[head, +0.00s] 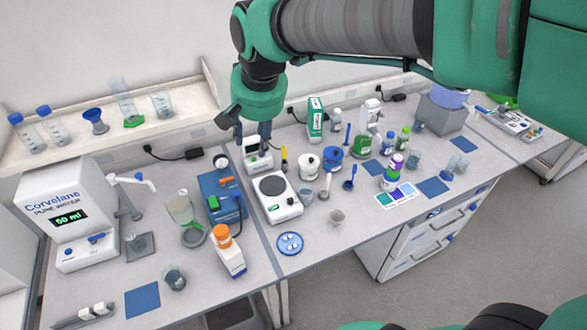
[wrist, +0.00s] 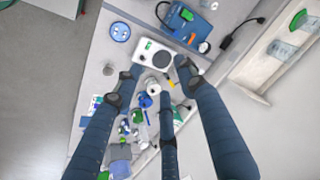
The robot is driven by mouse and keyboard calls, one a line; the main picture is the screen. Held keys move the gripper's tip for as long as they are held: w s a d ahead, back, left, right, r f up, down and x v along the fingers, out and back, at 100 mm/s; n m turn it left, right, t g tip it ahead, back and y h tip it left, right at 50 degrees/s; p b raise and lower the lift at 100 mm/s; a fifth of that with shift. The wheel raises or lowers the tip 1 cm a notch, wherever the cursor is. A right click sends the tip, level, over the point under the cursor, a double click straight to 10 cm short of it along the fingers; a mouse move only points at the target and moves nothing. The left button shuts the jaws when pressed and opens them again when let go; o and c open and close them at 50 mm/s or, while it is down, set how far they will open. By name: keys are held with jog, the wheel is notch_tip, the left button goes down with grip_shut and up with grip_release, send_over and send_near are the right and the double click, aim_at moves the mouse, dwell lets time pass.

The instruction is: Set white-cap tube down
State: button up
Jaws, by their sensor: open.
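My gripper (head: 252,132) is in the air above the back of the bench, by the white balance (head: 283,207). In the wrist view my gripper (wrist: 161,72) has its dark blue fingers spread wide, with nothing seen held between them. The balance (wrist: 138,38) shows beyond the fingertips there. I cannot pick out a white-cap tube for certain in either view. A round blue holder (head: 290,243) with pale spots lies in front of the balance; it also shows in the wrist view (wrist: 120,32). The spots are too small to identify.
A blue device (head: 216,193) stands left of the balance, and an orange-capped bottle (head: 221,237) stands near the front. A white jar (head: 308,168), a blue jar (head: 332,154) and several bottles crowd the right. The water dispenser (head: 68,207) is far left.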

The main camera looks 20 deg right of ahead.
jog(key=s+d+f+n, duration=0.1)
jog(key=s+d+n, duration=0.1)
jog(key=s, duration=0.8)
jog(key=s+d+f+n+t, duration=0.1)
jog(key=s+d, duration=0.2)
jog(key=s, duration=0.7)
jog(key=shift+s+f+n+t, duration=0.2)
jog(key=shift+f+n+t, duration=0.1)
jog(key=shift+f+n, duration=0.1)
jog(key=shift+f, duration=0.1)
notch_tip(320, 180, down, 15)
jog(key=b, duration=1.5)
jog(key=shift+f+b, duration=0.2)
jog(key=shift+b, duration=0.15)
